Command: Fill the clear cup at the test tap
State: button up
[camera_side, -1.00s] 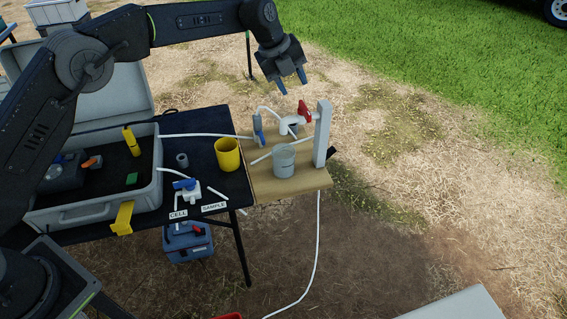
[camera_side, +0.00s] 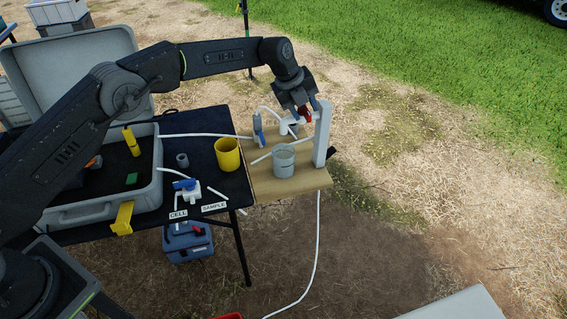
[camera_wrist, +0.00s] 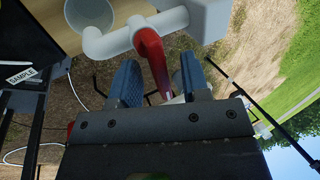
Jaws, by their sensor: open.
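The clear cup (camera_side: 284,161) stands upright on the wooden board, beside the grey-white post, in the side view. Its rim also shows at the top of the wrist view (camera_wrist: 90,12). The test tap is white pipe (camera_wrist: 132,33) with a red lever handle (camera_wrist: 152,58). In the side view the red handle (camera_side: 305,115) is partly hidden by my gripper. My gripper (camera_wrist: 160,78) is open, with its two blue fingers on either side of the red handle in the wrist view. I cannot tell whether either finger touches it.
A yellow cup (camera_side: 227,155) stands on the dark table left of the wooden board (camera_side: 262,186). A grey post (camera_side: 322,135) rises at the board's right edge. A blue-handled valve (camera_side: 258,128) and white hoses lie behind the cup. An open grey case (camera_side: 95,211) sits further left.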

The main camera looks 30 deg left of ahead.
jog(key=c, duration=0.7)
jog(key=m, duration=0.2)
jog(key=a+m+g+h, duration=0.1)
jog(key=m, duration=0.1)
jog(key=shift+s+m, duration=0.1)
jog(key=shift+m, duration=0.3)
jog(key=shift+m+g, duration=0.4)
jog(key=shift+m, duration=0.1)
jog(key=shift+r, duration=0.1)
jog(key=o, duration=0.7)
jog(key=shift+s, duration=0.1)
jog(key=v, duration=1.2)
jog(key=shift+a, duration=0.15)
